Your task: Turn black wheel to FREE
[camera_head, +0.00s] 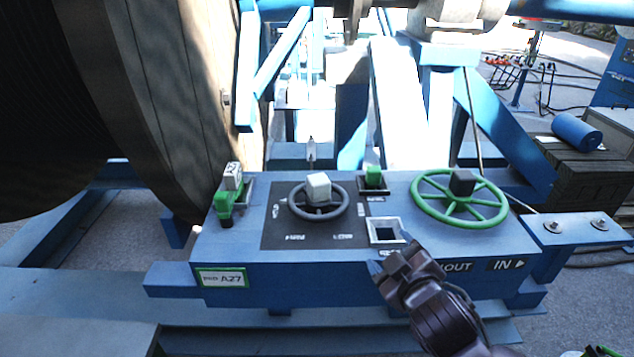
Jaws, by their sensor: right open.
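The black wheel (343,208) is a small dark ring with a pale grey block at its hub. It lies on a dark square plate (275,235) with white lettering, too small to read surely, on top of the blue control box (330,292). My right gripper (390,255) is open at the box's front edge, below and to the right of the black wheel. It is apart from the wheel and holds nothing that I can see. My left gripper is not in view.
A larger green wheel (433,207) with a dark hub sits to the right. A square pale-rimmed socket (372,232) lies close to my right gripper. A green piece (374,176) and a green-and-grey piece (225,203) sit on the box. The big reel (150,90) stands behind left.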

